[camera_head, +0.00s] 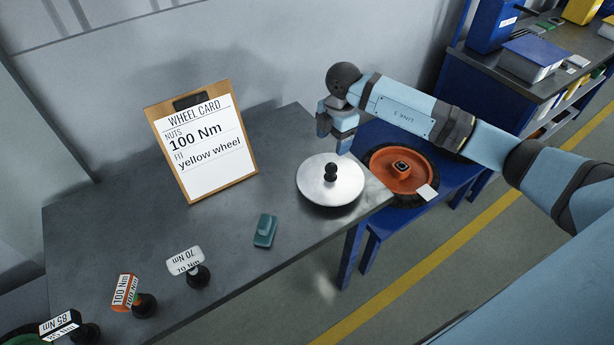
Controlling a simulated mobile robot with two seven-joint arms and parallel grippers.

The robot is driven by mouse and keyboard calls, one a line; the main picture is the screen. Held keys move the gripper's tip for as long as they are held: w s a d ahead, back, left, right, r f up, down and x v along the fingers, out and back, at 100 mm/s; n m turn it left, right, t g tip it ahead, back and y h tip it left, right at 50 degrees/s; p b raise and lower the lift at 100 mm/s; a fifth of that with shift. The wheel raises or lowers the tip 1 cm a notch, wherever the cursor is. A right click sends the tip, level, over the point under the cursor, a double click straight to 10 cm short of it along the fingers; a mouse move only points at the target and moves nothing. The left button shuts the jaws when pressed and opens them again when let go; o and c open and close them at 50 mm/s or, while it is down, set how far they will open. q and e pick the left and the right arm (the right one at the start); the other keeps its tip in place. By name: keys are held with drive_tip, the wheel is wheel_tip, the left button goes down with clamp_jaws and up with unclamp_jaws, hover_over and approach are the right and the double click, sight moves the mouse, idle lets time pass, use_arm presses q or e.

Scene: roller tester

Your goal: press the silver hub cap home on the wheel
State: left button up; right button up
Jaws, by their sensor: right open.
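The silver hub cap (321,190), a round shiny disc with a black knob (331,172) in its middle, lies on the grey table near its right end. An orange wheel (393,178) with a black tyre and a small dark-topped hub lies on a low blue stand just right of the table. A white tag lies at the wheel's front edge. My right gripper (336,140) is open and points down, a little above and behind the hub cap's knob, apart from it as far as I can tell. My left gripper is not in view.
A clipboard wheel card (205,145) reading 100 Nm, yellow wheel, stands on the table (230,285). A teal block (265,230) lies before it. Labelled tools, 70 Nm (186,262) and 100 Nm (126,292), stand front left. A blue workbench (500,75) is back right.

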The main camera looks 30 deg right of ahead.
sight(331, 164)
drive_tip(key=shift+m+h, duration=0.3)
drive_tip(key=shift+h, duration=0.2)
drive_tip(key=f, duration=0.2)
drive_tip(key=d+f, duration=0.1)
drive_tip(key=f, duration=0.2)
drive_tip(key=w+f, duration=0.1)
drive_tip(key=f, duration=0.1)
drive_tip(key=shift+d+f+p, duration=0.2)
drive_tip(key=shift+f+p, duration=0.1)
drive_tip(key=shift+p, duration=0.1)
drive_tip(key=shift+a+f+p, duration=0.15)
drive_tip(key=shift+f+p, duration=0.1)
drive_tip(key=shift+f, duration=1.1)
drive_tip(key=shift+a+f+p, duration=0.1)
drive_tip(key=shift+f+p, duration=0.15)
drive_tip(key=shift+f, duration=1.1)
drive_tip(key=c, duration=1.1)
drive_tip(key=shift+r, duration=0.1)
wheel_tip(331, 164, up, 20)
drive_tip(key=shift+f+b, duration=0.1)
drive_tip(key=shift+b, duration=0.85)
